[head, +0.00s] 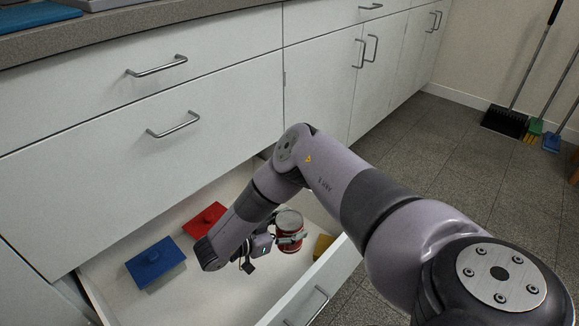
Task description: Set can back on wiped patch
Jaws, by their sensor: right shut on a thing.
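A red and white can (289,244) with a grey metal lid stands or is held upright inside the open bottom drawer (215,297). My right gripper (290,239) is shut on the can from its left side. Whether the can's base touches the drawer floor cannot be told. No wiped patch can be made out on the pale drawer floor. My left gripper is not in view.
In the drawer lie a blue lidded block (156,263), a red one (205,219) and a yellow thing (323,244), partly hidden at the drawer's front wall. Closed drawers (150,115) rise behind. Brooms (506,118) stand at the far right wall.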

